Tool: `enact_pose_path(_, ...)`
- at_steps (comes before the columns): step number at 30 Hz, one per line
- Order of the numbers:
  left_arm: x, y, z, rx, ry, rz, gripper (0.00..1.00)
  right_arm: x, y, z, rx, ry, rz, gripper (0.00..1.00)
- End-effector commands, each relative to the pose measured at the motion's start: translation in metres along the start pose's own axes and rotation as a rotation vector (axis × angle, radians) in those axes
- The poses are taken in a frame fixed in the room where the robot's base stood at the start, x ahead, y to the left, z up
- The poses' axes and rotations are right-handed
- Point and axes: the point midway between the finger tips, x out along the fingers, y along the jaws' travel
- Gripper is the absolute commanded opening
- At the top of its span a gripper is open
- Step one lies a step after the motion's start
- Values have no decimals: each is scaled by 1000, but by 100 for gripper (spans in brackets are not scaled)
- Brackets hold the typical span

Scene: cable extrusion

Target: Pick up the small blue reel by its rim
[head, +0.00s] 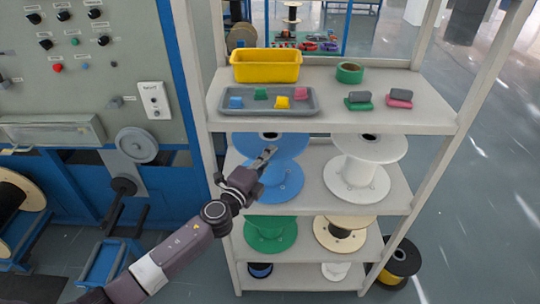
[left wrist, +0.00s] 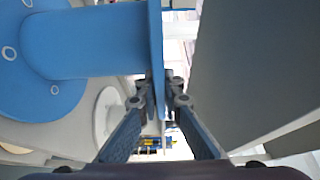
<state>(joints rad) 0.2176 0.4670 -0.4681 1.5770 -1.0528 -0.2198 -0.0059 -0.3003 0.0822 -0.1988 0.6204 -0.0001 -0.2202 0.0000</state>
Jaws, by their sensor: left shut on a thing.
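A blue reel (head: 284,183) stands upright on the second shelf, left of a white reel. Its upper flange is partly covered by my left gripper (head: 265,156), which reaches in from the left. In the left wrist view, the blue reel (left wrist: 85,45) fills the upper left. The thin edge of one flange passes between the two fingertips of my left gripper (left wrist: 161,92), which is shut on that rim. My right gripper is not in view.
The shelf rack (head: 435,118) has a yellow bin (head: 266,66) and grey tray (head: 300,110) on top. A white reel (head: 357,179) stands right of the blue one. Green (head: 270,236) and beige reels (head: 338,238) are below. A control panel (head: 85,60) stands at left.

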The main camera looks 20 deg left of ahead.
Motion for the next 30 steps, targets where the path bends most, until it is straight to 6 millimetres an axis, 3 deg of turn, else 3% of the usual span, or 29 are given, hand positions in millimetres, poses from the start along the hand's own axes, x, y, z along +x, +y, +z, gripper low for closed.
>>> enact_pose_path(1,1,-9,1,3,0,-7,0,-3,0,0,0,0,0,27)
enact_pose_path(14,1,-38,0,3,2,-8,0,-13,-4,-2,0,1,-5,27)
enact_pose_path(23,-23,-34,-14,1,4,-7,0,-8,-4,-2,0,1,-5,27)
enact_pose_path(30,-61,-32,-33,1,5,-5,0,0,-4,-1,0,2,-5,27)
